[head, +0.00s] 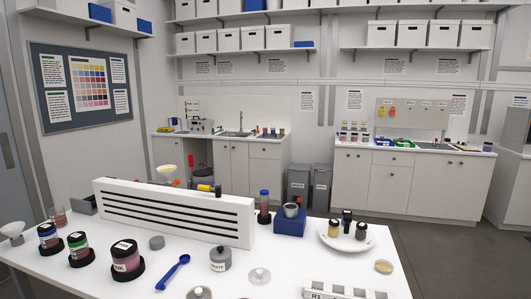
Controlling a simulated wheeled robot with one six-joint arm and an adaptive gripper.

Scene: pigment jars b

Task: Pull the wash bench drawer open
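The wash bench (209,152) stands against the back wall, left of centre, with a tap and sink (238,133) on its white top. Its drawer (265,151) is at the right end, under the top and above a cupboard door. The drawer front looks flush with the cabinet, so it appears closed. The drawer's handle is too small to make out clearly. The lower left of the bench is hidden by things on the near table. My gripper is not in view.
A white table (221,277) with jars, a slotted white rack (170,213) and a blue spoon (173,272) fills the foreground, between me and the bench. Two grey bins (299,188) stand right of the bench. Open floor (440,250) shows at right, before another bench (400,181).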

